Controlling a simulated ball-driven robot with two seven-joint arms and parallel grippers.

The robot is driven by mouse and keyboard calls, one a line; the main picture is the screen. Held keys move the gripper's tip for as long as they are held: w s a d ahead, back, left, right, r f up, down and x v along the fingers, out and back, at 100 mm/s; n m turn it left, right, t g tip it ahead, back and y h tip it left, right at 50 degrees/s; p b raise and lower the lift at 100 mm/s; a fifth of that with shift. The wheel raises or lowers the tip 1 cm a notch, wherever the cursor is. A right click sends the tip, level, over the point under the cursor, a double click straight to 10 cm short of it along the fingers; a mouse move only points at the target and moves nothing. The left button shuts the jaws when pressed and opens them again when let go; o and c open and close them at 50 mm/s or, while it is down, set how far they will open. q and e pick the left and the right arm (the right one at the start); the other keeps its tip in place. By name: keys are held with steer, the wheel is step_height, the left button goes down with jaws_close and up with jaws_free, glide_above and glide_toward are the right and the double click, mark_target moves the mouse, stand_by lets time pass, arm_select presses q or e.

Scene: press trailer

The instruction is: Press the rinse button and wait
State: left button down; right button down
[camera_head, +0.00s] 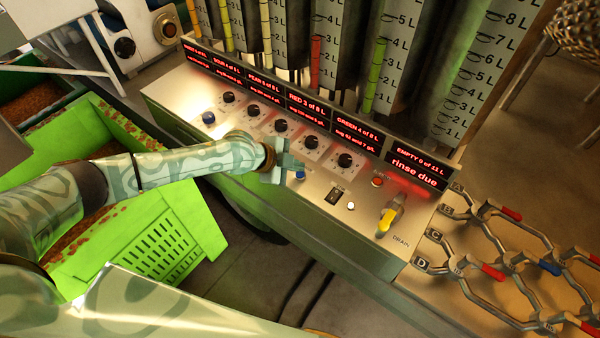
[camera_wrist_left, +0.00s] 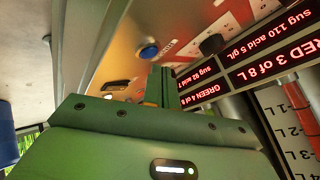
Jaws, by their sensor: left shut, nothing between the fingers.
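The slanted metal control panel (camera_head: 325,205) carries a row of black knobs, blue buttons and an orange-red button (camera_head: 377,181) below the right-hand display. I cannot read the small button labels. That display (camera_head: 415,175) reads "EMPTY 0 of 11 L" and "rinse due". My left gripper (camera_head: 293,167) is shut and empty at the panel, just beside a blue button (camera_head: 299,175) and left of the orange-red one. In the left wrist view the shut fingers (camera_wrist_left: 160,86) point at the panel, with a blue button (camera_wrist_left: 148,50) beyond them. Contact cannot be told. My right gripper is not in view.
A yellow-handled drain valve (camera_head: 388,217) stands at the panel's right end. Pipes with red and blue handles (camera_head: 510,265) lie further right. Marked tanks (camera_head: 480,70) rise behind the displays. A green bin (camera_head: 165,245) stands left, below my left arm.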

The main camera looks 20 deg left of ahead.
arm_select(q)
steer(key=shift+f, duration=0.15)
steer(key=shift+f+b, duration=0.3)
steer(key=shift+b, duration=0.1)
steer(key=shift+f+b, duration=0.3)
steer(key=shift+f, duration=0.05)
stand_by(0.5)
steer(key=shift+r, duration=0.15)
steer(key=shift+r+p, duration=0.6)
steer(key=shift+r, duration=0.1)
step_height(320, 180, up, 5)
steer(key=p, duration=0.4)
stand_by(0.4)
